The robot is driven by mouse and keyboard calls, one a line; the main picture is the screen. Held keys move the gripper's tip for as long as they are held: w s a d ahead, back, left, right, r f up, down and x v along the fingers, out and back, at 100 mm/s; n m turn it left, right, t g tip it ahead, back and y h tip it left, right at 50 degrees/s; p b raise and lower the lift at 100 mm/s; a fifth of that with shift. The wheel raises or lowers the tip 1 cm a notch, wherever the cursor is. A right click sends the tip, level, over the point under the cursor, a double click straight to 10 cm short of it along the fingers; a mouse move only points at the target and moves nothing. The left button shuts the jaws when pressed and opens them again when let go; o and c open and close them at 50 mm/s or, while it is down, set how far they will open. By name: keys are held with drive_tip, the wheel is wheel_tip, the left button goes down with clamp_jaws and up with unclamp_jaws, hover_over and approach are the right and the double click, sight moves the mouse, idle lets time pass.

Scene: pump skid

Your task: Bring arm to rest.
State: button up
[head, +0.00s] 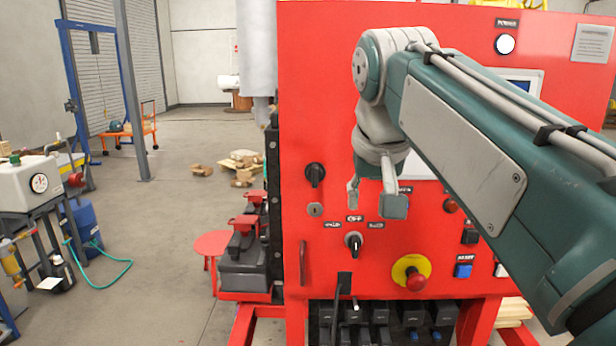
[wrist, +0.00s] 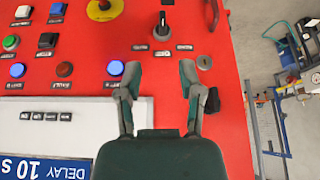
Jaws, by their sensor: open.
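My gripper (head: 373,198) is open and empty in front of the red control panel (head: 330,110). My arm reaches in from the right side of the head view. In the wrist view, the two fingers of my gripper (wrist: 161,76) stand apart, with red panel between them. A black selector knob (head: 354,241) with labels around it is below the gripper in the head view. It also shows beyond the fingertips in the wrist view (wrist: 163,25). No contact with the panel is visible, but the exact gap cannot be told.
The panel carries a red emergency stop (head: 414,279) on a yellow plate, a blue button (head: 463,270), an upper black knob (head: 315,175) and a white lamp (head: 504,44). A tank with a gauge (head: 39,183) stands at left. Wood pieces (head: 240,162) lie on otherwise open floor.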

drive_tip(key=s+d+f, duration=0.3)
drive_tip(key=s+f, duration=0.5)
drive_tip(key=f, duration=0.4)
drive_tip(key=s+d+f, duration=0.3)
drive_tip(key=s+f, duration=0.5)
drive_tip(key=f, duration=0.4)
drive_tip(key=shift+s+d+f+t, duration=0.3)
drive_tip(key=shift+s+d, duration=0.05)
drive_tip(key=shift+s, duration=0.05)
